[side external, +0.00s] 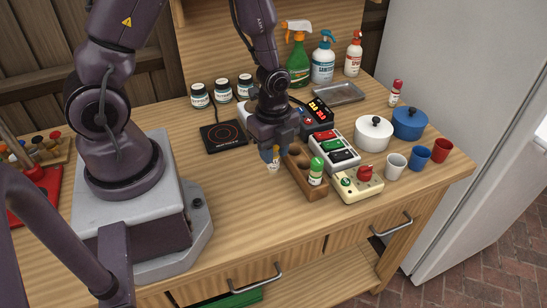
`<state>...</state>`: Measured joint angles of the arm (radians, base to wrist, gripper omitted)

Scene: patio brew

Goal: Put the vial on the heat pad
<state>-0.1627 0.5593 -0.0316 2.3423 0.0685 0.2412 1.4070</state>
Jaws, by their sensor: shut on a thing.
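The heat pad (211,146) is a flat black square with red rings, lying on the wooden counter left of my gripper. My gripper (271,156) points down in front of the wooden rack and is shut on a small pale object with a yellowish top, which seems to be the vial (273,167). The fingers hide much of it, and I cannot tell how far it is above the counter. The vial is to the right of and nearer the camera than the pad, apart from it.
A wooden rack (311,192) holding a green-capped bottle (316,172) stands right of my gripper. Several dark-lidded jars (223,93) stand behind the pad.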

